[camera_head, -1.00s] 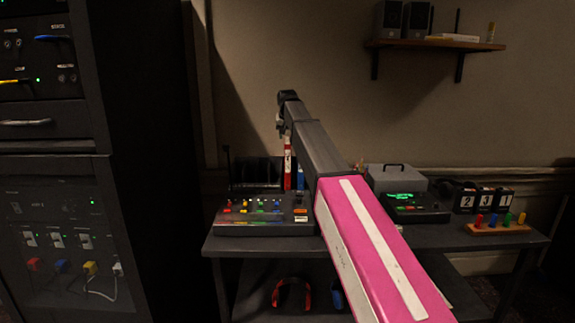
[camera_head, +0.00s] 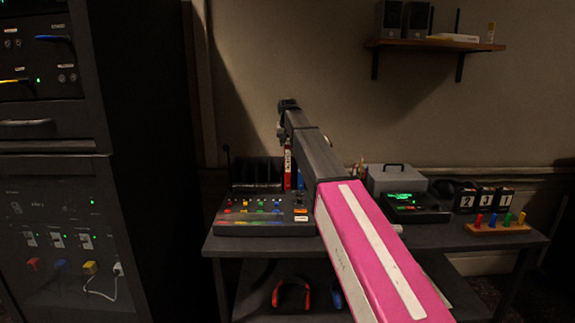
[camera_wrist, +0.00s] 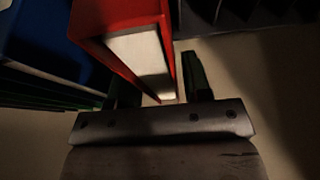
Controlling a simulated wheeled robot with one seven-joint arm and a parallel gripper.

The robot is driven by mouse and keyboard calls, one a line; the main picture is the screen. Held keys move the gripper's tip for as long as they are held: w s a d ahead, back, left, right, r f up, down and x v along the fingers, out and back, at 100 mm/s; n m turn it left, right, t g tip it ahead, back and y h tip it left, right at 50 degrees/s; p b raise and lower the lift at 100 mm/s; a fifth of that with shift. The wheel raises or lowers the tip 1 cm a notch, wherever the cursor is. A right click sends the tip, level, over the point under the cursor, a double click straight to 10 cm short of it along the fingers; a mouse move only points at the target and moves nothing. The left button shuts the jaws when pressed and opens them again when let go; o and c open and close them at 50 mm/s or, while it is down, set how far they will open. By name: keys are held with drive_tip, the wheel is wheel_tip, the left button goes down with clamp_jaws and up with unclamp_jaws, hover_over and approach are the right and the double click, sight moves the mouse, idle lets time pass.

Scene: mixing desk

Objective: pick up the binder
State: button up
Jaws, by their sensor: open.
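A red binder (camera_wrist: 125,30) stands in the wrist view with its pale page block (camera_wrist: 143,52) showing. It also shows in the head view as a narrow red strip (camera_head: 288,172) at the back of the desk, below the end of my arm. My gripper (camera_wrist: 155,82) is open, with one dark finger on each side of the red binder's near end. I cannot tell whether the fingers touch it. A blue binder (camera_wrist: 55,35) is close on the left in the wrist view. In the head view my arm hides part of the binders.
A mixer with coloured knobs (camera_head: 262,215) sits on the desk (camera_head: 225,244) in front of the binders. A dark slotted rack (camera_head: 256,174) is to their left. A grey case (camera_head: 397,179) and a green-lit device (camera_head: 415,208) stand right of my arm.

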clamp_jaws()
drive_tip(key=shift+r, duration=0.1)
idle(0.3)
